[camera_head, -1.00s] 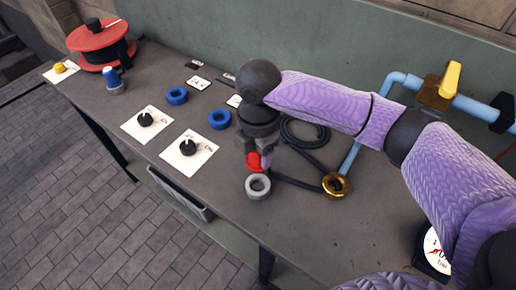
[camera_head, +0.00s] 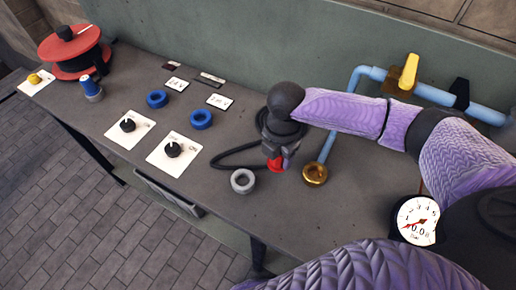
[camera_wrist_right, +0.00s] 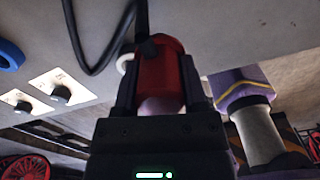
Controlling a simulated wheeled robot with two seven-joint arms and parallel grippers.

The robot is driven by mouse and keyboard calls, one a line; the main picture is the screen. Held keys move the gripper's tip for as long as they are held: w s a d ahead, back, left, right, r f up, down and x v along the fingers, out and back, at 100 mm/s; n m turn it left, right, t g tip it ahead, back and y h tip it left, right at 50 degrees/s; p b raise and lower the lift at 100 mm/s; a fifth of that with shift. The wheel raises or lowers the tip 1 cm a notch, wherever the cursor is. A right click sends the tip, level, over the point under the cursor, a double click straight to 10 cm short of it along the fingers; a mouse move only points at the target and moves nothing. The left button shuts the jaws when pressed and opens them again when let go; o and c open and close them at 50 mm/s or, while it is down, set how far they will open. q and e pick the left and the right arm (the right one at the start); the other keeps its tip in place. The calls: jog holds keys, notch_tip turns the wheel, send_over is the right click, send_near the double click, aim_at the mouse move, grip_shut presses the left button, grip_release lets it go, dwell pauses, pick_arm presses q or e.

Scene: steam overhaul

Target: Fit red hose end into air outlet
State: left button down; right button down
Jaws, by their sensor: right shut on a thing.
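The red hose end (camera_head: 276,164) is in my right gripper (camera_head: 283,156), which is shut on it, just above or at the bench; I cannot tell if it touches. The right wrist view shows the red hose end (camera_wrist_right: 160,75) between the two fingers, with the black hose (camera_wrist_right: 112,50) running from it. The brass ring fitting (camera_head: 314,173), apparently the air outlet, sits at the lower end of the light blue pipe (camera_head: 328,145), just right of the red end. The two look apart. My left gripper is not in view.
A grey ring (camera_head: 243,181) lies just left of the red end. Two blue rings (camera_head: 200,119), two knob plates (camera_head: 172,152) and a red reel (camera_head: 72,52) are further left. A yellow-handled valve (camera_head: 408,72) and a pressure gauge (camera_head: 417,220) are at the right.

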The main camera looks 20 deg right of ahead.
jog(key=d, duration=0.1)
jog(key=s+d+p, duration=0.1)
jog(key=d, duration=0.1)
jog(key=shift+d, duration=0.25)
jog(key=s+d+p, duration=0.2)
jog(key=d, duration=0.4)
jog(key=shift+f, duration=0.35)
jog(key=shift+f+b, duration=0.4)
jog(key=shift+f, duration=0.1)
jog(key=shift+f+b, duration=0.3)
jog(key=shift+f, duration=0.15)
